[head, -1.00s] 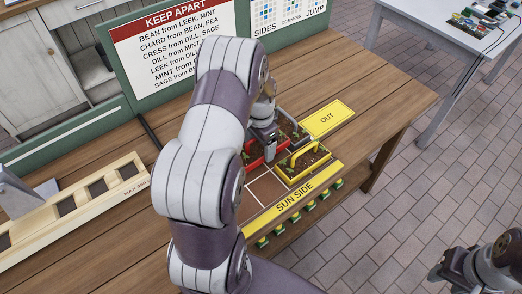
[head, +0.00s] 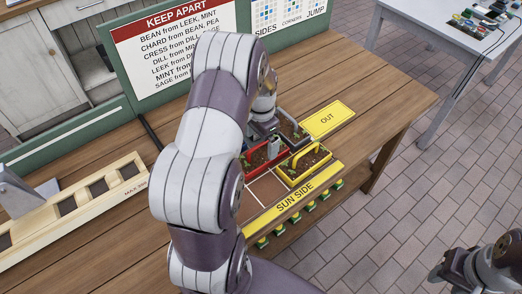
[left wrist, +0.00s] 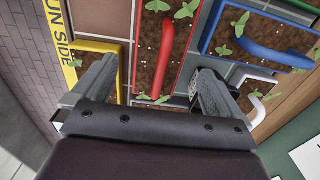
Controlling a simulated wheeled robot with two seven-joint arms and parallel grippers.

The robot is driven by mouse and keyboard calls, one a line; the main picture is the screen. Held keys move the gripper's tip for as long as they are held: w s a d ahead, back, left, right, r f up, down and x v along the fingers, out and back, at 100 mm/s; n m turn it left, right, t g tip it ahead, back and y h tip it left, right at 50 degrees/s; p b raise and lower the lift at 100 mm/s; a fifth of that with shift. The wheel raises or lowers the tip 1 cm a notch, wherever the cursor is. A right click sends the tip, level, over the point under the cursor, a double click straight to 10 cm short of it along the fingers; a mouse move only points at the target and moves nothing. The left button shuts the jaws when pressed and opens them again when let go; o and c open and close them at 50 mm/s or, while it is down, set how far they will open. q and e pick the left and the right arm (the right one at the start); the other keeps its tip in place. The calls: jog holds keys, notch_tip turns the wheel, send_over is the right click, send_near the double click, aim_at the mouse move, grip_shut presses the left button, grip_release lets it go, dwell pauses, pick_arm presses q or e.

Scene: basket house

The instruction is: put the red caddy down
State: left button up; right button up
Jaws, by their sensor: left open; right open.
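The red caddy (head: 256,161) holds soil and small seedlings and sits on the marked board, beside the yellow caddy (head: 299,172). Its red handle stands up. In the left wrist view the red caddy (left wrist: 146,75) lies below the gripper, with its handle between and beyond the two fingers. My left gripper (left wrist: 155,82) is open and empty, apart from the handle. In the head view my left gripper (head: 263,132) is just above the caddy, and my arm hides part of the board. My right gripper (head: 440,272) is at the lower right, away from the table.
A blue caddy (left wrist: 225,30) and a white-handled caddy (left wrist: 262,88) stand close to the red one in the left wrist view. A bare cell (head: 267,188) lies in front. The yellow OUT plate (head: 327,119) is clear. A wooden rack (head: 75,210) stands left.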

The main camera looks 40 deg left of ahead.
aim_at(263, 156)
pick_arm(q)
notch_tip(263, 156, up, 6)
jog(key=s+d+n, duration=0.1)
jog(key=s+d, duration=0.5)
jog(key=d, duration=0.2)
jog(key=s+d+r+n+t, duration=0.1)
jog(key=s+d+n, duration=0.1)
jog(key=s+d, duration=0.3)
jog(key=d, duration=0.3)
jog(key=shift+s+d+r, duration=0.2)
jog(key=shift+s+r, duration=0.05)
jog(key=shift+s, duration=0.1)
jog(key=shift+d, duration=0.1)
